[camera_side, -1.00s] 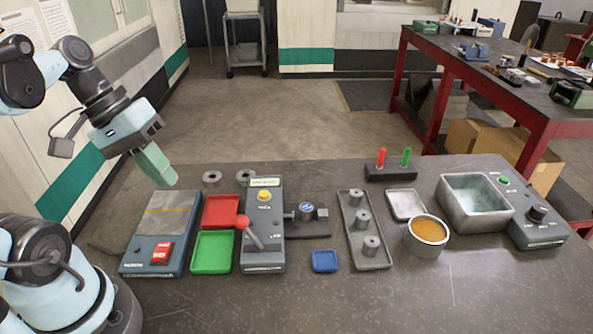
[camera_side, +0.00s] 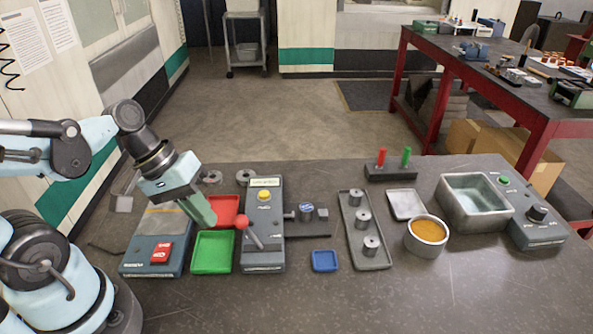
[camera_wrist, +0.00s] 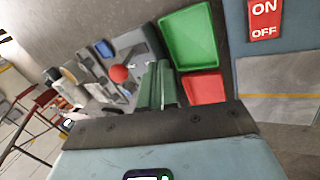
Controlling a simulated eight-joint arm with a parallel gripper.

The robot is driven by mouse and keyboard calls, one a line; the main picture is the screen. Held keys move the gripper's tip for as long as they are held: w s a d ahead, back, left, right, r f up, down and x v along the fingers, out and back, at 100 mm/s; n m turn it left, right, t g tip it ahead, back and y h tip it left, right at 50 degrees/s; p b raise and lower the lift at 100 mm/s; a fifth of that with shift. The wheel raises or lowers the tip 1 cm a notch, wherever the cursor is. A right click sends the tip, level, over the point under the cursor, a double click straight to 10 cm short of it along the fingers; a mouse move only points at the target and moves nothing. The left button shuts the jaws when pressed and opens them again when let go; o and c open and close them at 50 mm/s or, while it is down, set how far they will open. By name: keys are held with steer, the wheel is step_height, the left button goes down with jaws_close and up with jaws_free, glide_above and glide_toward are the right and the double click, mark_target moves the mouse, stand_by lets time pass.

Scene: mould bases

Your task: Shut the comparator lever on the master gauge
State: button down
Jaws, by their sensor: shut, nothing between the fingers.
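The comparator (camera_side: 263,205) is a grey box with a yellow button and a label, standing mid-table. Its lever has a red knob (camera_side: 242,222) and a grey shaft slanting up to the left from the box. The red knob also shows in the wrist view (camera_wrist: 119,73), just left of my fingers. A blue-faced round part (camera_side: 306,207), perhaps the master gauge, sits at the box's right side; its seating is too small to tell. My gripper (camera_side: 209,221), with green fingers, is shut and empty. In the side view it is above the trays, left of the knob and apparently apart from it.
A red tray (camera_side: 228,204) and green tray (camera_side: 213,268) lie left of the comparator. A switch box (camera_side: 142,262) stands further left. A blue tray (camera_side: 324,261), a rack of grey cylinders (camera_side: 381,262) and an orange-filled cup (camera_side: 426,236) stand right. The front table is clear.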

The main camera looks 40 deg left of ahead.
steer(key=shift+w+d+r, duration=0.15)
steer(key=shift+w+d, duration=0.3)
steer(key=shift+d, duration=0.2)
steer(key=shift+w+d+r, duration=0.15)
steer(key=shift+w+d, duration=0.25)
steer(key=shift+d, duration=0.25)
steer(key=shift+w+d+r+g, duration=0.2)
steer(key=shift+g, duration=0.1)
steer(key=shift+w+d+r+y, duration=0.1)
steer(key=shift+w+y, duration=0.05)
steer(key=shift+y, duration=0.25)
steer(key=w+d+r+g+y, duration=0.1)
steer(key=w+d+g+y, duration=0.1)
steer(key=w+d, duration=0.3)
steer(key=shift+w+d+r+g, duration=0.2)
steer(key=shift+w+d+g, duration=0.2)
steer(key=shift+d, duration=0.15)
